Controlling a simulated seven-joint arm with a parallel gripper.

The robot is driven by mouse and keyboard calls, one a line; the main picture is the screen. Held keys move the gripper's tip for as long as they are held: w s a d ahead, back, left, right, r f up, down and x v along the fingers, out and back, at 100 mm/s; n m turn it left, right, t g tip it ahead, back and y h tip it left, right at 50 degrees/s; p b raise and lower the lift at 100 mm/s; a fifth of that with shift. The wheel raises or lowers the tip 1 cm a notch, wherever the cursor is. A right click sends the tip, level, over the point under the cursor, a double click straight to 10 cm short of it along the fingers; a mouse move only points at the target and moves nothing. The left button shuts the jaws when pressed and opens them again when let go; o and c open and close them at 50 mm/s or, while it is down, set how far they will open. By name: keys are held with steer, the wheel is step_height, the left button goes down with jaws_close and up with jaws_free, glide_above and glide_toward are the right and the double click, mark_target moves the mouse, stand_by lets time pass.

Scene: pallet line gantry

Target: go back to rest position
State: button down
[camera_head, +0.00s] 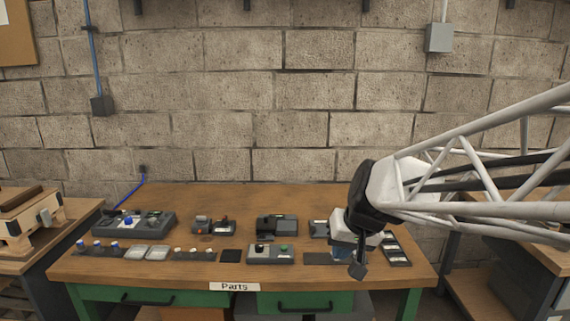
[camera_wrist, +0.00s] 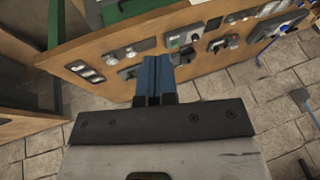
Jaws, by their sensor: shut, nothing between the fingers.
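My gripper (camera_head: 357,270) hangs above the right part of the wooden workbench in the head view, pointing down. In the wrist view its blue fingers (camera_wrist: 153,72) are together, with nothing between them. The wooden workbench (camera_head: 240,195) holds several grey devices and small parts in rows. My gripper and wrist partly hide the devices at the right end of the bench.
A white "Parts" label (camera_head: 234,287) is on the bench's front edge. Another bench (camera_head: 80,217) stands at the left and a wooden table (camera_head: 545,240) at the right. A block wall (camera_head: 270,90) with a grey box (camera_head: 439,38) is behind. The back of the bench is clear.

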steer(key=s+d+f+h, duration=0.1)
steer(key=s+d, duration=0.2)
steer(key=s, duration=0.7)
steer(key=s+d+f+g+h, duration=0.1)
steer(key=s+d+h, duration=0.1)
steer(key=s, duration=0.8)
steer(key=shift+d+m, duration=0.3)
steer(key=shift+d, duration=0.6)
